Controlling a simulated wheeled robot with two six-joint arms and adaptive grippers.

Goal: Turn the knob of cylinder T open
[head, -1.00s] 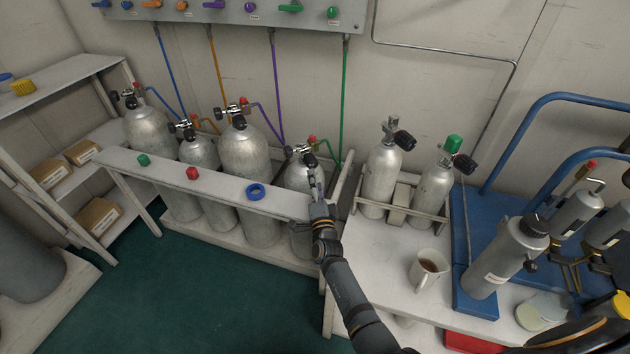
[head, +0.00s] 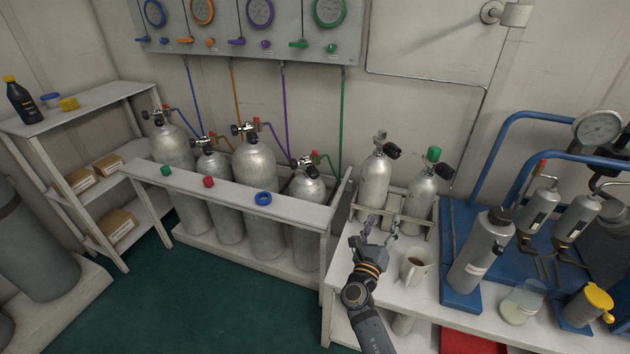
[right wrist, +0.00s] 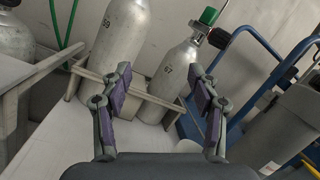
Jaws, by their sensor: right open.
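Several grey cylinders stand in the white rack (head: 228,190), with black knobs on their valves. The rightmost rack cylinder (head: 306,190), by the green hose, has its valve (head: 304,163) clear of any gripper. Two more cylinders stand in a holder on the bench: the left one (head: 376,180) and the green-capped one (head: 421,195). They also show in the right wrist view, the left one (right wrist: 112,45) and the green-capped one (right wrist: 170,80). I cannot read which is cylinder T. My right gripper (head: 380,230) is open and empty over the bench, in front of these two. My left gripper is not in view.
A mug (head: 414,268) stands close right of my right gripper. A blue stand (head: 460,285) with a grey cylinder, a jar (head: 522,303) and a yellow-capped container (head: 590,303) are farther right. A gauge panel (head: 240,45) hangs behind the rack.

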